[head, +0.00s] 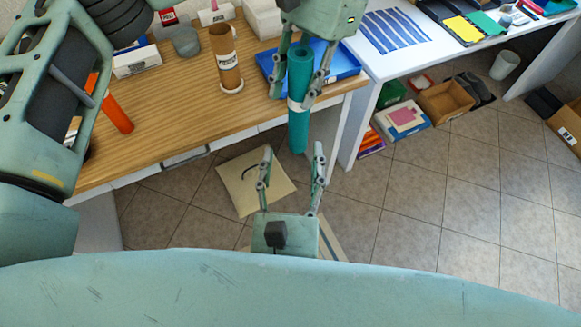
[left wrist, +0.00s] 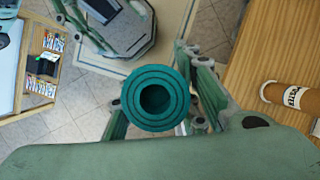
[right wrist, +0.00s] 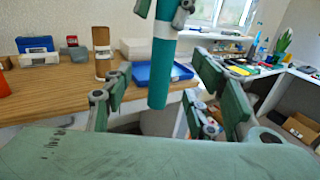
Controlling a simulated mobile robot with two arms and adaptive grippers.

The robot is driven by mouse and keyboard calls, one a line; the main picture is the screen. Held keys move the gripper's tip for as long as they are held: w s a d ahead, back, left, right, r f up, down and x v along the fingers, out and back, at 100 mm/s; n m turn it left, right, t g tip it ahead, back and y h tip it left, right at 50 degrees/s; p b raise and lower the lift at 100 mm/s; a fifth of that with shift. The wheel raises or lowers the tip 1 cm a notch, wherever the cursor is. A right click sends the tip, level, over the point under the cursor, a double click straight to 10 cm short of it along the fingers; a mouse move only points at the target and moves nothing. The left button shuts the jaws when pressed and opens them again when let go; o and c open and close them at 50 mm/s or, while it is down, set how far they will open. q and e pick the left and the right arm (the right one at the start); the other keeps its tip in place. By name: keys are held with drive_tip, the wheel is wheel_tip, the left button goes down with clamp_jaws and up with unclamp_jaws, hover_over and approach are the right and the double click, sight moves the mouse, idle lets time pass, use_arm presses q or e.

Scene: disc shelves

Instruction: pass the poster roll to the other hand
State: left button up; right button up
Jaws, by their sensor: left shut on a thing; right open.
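The poster roll is a teal tube (head: 299,80) with a white band, upright in the head view. My left gripper (head: 299,98) is shut around it near the band, above the floor in front of the table edge. In the left wrist view the roll (left wrist: 154,97) shows end-on as teal rings with a dark hole. My right gripper (head: 291,160) is open and empty below it, its fingers pointing up toward the roll's lower end. In the right wrist view the roll's lower part (right wrist: 159,75) hangs between and beyond the open right fingers, with no contact seen.
A white desk (head: 385,65) stands at right. Boxes (head: 402,119) lie on the floor beneath.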

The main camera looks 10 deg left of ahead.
sight(295, 121)
use_arm(q)
drive_tip(key=shift+w, duration=0.1)
use_arm(e)
drive_tip(key=w, duration=1.1)
drive_tip(key=shift+a, duration=0.2)
drive_tip(key=shift+s+a, duration=0.1)
drive_tip(key=c, duration=1.1)
use_arm(q)
drive_tip(key=o, duration=0.9)
drive_tip(key=shift+d, duration=0.1)
use_arm(e)
drive_tip(key=shift+c, duration=0.8)
use_arm(q)
drive_tip(key=o, duration=0.4)
drive_tip(key=shift+r, duration=0.1)
